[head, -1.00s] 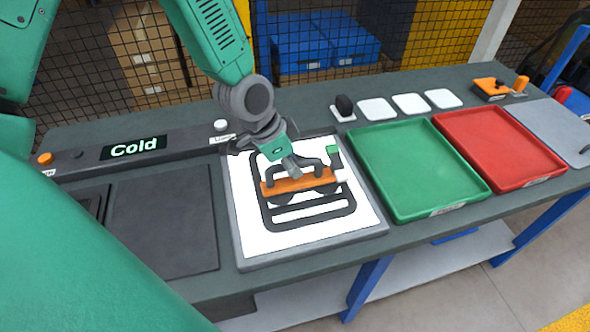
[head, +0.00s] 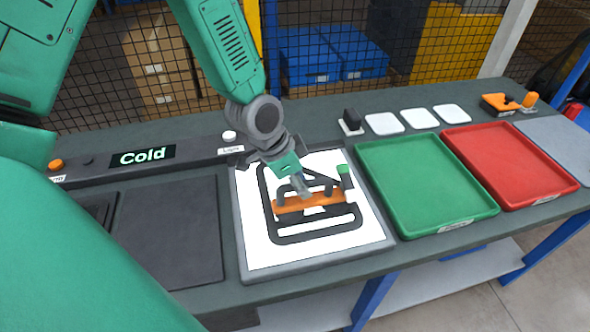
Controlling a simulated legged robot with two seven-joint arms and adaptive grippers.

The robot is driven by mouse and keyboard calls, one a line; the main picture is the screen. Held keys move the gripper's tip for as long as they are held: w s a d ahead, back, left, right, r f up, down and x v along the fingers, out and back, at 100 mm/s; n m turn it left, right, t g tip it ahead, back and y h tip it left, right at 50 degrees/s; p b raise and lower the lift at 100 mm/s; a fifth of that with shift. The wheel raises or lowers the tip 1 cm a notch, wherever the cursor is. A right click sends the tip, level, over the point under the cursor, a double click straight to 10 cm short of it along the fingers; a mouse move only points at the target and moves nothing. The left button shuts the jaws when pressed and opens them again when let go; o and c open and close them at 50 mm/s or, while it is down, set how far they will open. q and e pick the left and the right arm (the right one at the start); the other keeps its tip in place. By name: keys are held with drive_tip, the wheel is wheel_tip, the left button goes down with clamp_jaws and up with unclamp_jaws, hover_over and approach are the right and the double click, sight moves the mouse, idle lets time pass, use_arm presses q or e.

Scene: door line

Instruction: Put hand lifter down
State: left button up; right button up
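The hand lifter, an orange bar (head: 318,202) with dark uprights, is over the white-topped panel (head: 262,250) in the middle of the bench. It lies across a black frame shape (head: 300,233) on the panel. My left gripper (head: 303,190) comes down from above at the middle of the bar and appears shut on the lifter's handle. The fingers are small and partly merge with the handle. The bar looks very low, but I cannot tell whether its underside touches the panel. My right gripper is out of view.
A green tray (head: 420,185) and a red tray (head: 512,165) lie to the right, both empty. A dark flat plate (head: 165,235) and a "Cold" display (head: 143,157) are at the left. White pads, one with a black block (head: 352,119), line the back.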

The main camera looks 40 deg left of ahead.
use_arm(q)
drive_tip(key=v, duration=1)
drive_tip(key=shift+s+d+r+p, duration=0.1)
drive_tip(key=shift+d+r+p, duration=0.05)
drive_tip(key=shift+r+p, duration=0.25)
drive_tip(key=shift+s+a+r, duration=0.2)
drive_tip(key=shift+a+r, duration=0.1)
drive_tip(key=shift+r, duration=0.1)
drive_tip(key=shift+d, duration=0.15)
